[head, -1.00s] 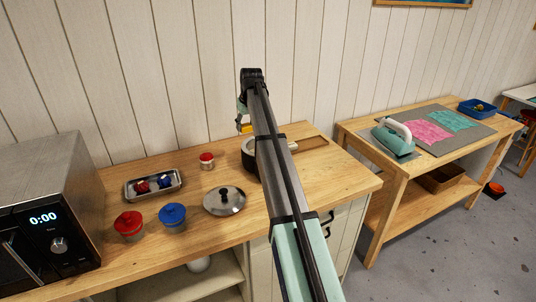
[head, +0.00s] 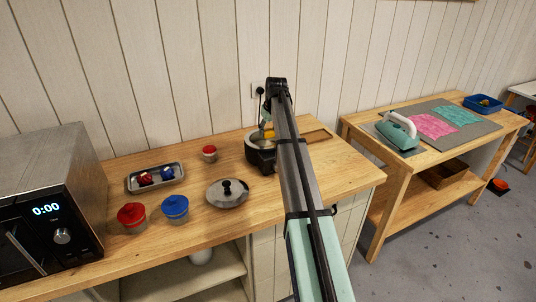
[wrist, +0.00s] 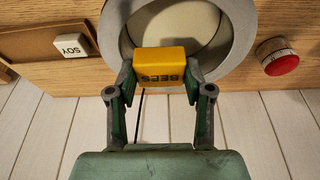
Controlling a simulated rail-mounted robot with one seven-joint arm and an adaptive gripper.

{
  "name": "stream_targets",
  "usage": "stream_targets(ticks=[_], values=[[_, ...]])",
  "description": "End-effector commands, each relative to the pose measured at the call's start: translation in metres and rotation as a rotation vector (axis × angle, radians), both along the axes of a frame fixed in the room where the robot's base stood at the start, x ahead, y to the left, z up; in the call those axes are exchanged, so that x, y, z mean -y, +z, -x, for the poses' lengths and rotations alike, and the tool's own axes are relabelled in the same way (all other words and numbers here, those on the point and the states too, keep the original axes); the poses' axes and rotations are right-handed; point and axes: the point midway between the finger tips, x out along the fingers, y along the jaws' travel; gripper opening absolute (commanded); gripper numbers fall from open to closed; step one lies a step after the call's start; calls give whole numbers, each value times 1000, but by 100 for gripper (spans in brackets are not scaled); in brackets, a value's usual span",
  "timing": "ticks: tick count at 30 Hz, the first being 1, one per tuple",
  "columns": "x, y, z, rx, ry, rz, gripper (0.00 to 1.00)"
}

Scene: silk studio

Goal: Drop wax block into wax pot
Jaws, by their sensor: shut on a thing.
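My gripper (wrist: 160,95) is shut on a yellow wax block (wrist: 160,65) with the letters BEES, which shows upside down in the wrist view. In the head view the block (head: 268,134) is a small yellow patch by the pot's far rim, partly behind my arm. The wax pot (head: 258,160) is a dark round pot with a pale inside, open and without its lid. In the wrist view the pot's grey rim (wrist: 244,50) surrounds a pale interior, and the block overlaps the opening's near edge. The gap in height between block and pot cannot be told.
A pot lid (head: 227,194) lies on the wooden counter (head: 190,222). A white SOY block (wrist: 71,44) sits on a wooden tray (head: 318,136) beside the pot. A wall socket (head: 258,90) is behind.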

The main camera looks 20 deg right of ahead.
Motion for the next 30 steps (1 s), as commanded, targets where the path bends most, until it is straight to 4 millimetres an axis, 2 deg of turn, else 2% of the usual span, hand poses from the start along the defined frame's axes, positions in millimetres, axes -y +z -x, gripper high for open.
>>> stream_targets(ticks=[3,12,13,15,25,30], values=[[0,-8,0,0,0,0,19],[0,-9,0,1,0,0,19],[0,-9,0,1,0,0,58],[0,-9,0,1,0,0,80],[0,-8,0,1,0,0,80],[0,2,3,2,0,1,80]])
